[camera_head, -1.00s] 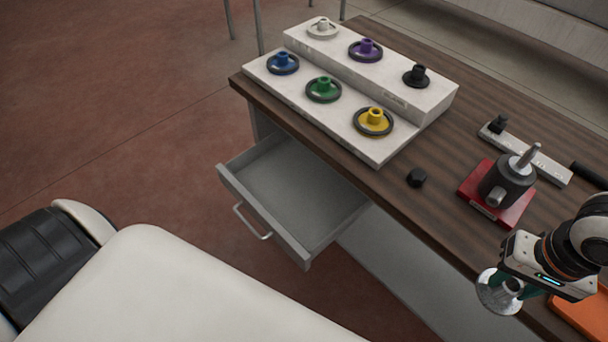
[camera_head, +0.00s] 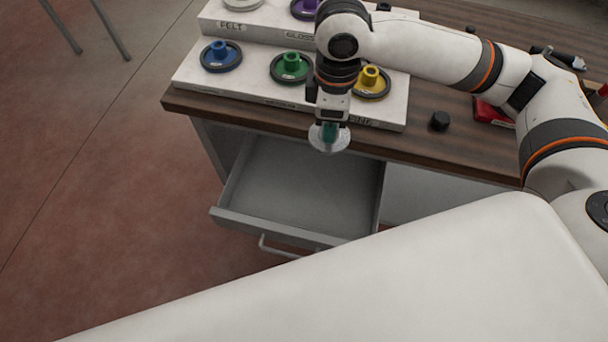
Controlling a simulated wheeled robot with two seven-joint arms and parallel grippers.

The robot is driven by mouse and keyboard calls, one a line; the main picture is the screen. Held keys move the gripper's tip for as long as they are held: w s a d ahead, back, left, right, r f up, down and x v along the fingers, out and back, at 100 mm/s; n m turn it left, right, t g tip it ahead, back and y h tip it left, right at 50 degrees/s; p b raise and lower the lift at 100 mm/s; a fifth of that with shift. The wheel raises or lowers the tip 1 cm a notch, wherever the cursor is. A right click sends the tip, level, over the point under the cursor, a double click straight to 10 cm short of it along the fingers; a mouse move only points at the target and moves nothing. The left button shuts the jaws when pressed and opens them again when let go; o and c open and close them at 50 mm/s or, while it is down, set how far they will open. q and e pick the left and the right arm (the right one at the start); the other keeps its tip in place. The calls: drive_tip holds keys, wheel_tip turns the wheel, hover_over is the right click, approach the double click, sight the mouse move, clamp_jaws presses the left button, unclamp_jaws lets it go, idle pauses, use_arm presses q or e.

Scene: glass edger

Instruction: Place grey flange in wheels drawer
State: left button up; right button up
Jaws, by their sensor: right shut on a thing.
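The grey flange (camera_head: 322,141) is a pale metallic disc held by my right gripper (camera_head: 329,130). The gripper points down and is shut on the flange, with its dark green fingertips around the flange's upper part. The flange hangs above the back right part of the open drawer (camera_head: 300,236), close to the table's front edge. The drawer is grey, pulled out and looks empty inside. I see no label on it. My left gripper is not in view.
A white stepped rack (camera_head: 190,76) on the wooden table (camera_head: 465,150) holds flanged wheels, including a blue one (camera_head: 221,54), a green one (camera_head: 291,65) and a yellow one (camera_head: 371,80). A black knob (camera_head: 439,120) stands right of the rack.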

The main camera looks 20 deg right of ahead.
drive_tip(key=n, duration=0.2)
drive_tip(key=n+b, duration=0.1)
drive_tip(key=n, duration=0.2)
drive_tip(key=w+f+n+b, duration=0.1)
drive_tip(key=n, duration=0.1)
drive_tip(key=shift+w+f+n, duration=0.1)
drive_tip(key=shift+n, duration=0.3)
drive_tip(key=n, duration=0.1)
drive_tip(key=n+b, duration=0.1)
drive_tip(key=n, duration=0.1)
drive_tip(key=shift+w+a, duration=0.2)
drive_tip(key=shift+w, duration=0.15)
drive_tip(key=shift+w+a+f+n, duration=0.1)
drive_tip(key=shift+n, duration=0.3)
drive_tip(key=shift+f, duration=0.2)
approach(317, 194)
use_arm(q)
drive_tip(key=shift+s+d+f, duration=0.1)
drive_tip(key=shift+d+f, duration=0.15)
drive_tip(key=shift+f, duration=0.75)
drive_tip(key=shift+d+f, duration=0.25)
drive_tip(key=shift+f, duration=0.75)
use_arm(e)
drive_tip(key=shift+n, duration=0.3)
drive_tip(key=shift+w+f, duration=0.15)
drive_tip(key=shift+f, duration=2.25)
drive_tip(key=shift+f, duration=0.1)
